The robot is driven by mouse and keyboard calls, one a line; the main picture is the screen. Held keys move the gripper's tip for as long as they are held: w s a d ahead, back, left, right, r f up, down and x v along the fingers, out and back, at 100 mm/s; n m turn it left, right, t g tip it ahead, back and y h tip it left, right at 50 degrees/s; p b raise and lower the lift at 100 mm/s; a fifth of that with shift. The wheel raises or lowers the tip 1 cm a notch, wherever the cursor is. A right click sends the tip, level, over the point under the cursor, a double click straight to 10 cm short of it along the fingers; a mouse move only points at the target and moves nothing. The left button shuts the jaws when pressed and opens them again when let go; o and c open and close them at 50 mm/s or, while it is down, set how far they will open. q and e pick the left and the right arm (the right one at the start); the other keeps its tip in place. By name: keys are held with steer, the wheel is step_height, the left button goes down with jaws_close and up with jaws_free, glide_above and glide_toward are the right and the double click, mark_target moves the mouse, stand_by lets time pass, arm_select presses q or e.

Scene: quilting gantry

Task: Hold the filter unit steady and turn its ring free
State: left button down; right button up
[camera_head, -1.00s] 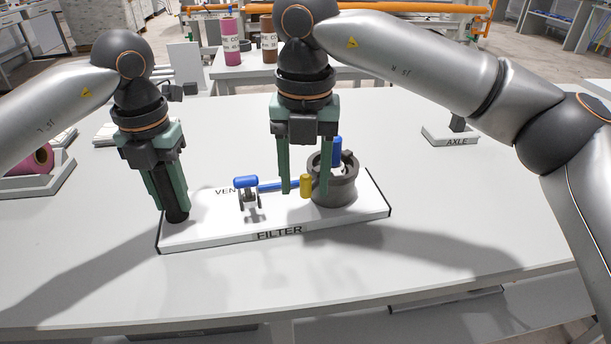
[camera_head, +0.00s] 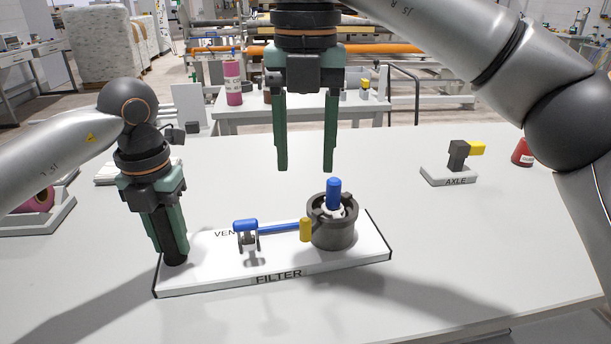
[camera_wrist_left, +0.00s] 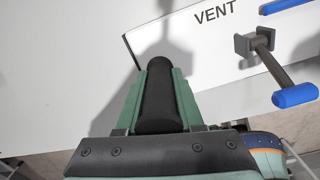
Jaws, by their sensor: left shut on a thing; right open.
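The filter unit is a white board (camera_head: 205,277) lettered FILTER and VENT. At its right stands a dark round housing with a ring (camera_head: 332,232), a blue post (camera_head: 334,192) in its middle and a yellow tab (camera_head: 306,229) on its left side. A blue-handled vent valve (camera_head: 246,226) stands mid-board. My left gripper (camera_head: 172,252) is shut on an upright black post (camera_head: 174,258) at the board's left end; the post also shows in the left wrist view (camera_wrist_left: 156,98). My right gripper (camera_head: 305,168) is open and empty, above and slightly left of the ring, clear of it.
An AXLE stand (camera_head: 449,173) with a yellow part and a red can (camera_head: 522,152) are at the right back. A pink roll (camera_head: 38,199) sits in a tray at left. A second table (camera_head: 230,115) stands behind. The table right of the board is clear.

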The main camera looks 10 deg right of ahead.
arm_select(q)
steer(key=shift+s+f, duration=0.1)
steer(key=shift+f, duration=0.2)
steer(key=c, duration=0.9)
jaws_free()
steer(key=o, duration=0.4)
steer(key=shift+r, duration=0.15)
steer(key=shift+o, duration=0.2)
steer(key=shift+r, duration=0.1)
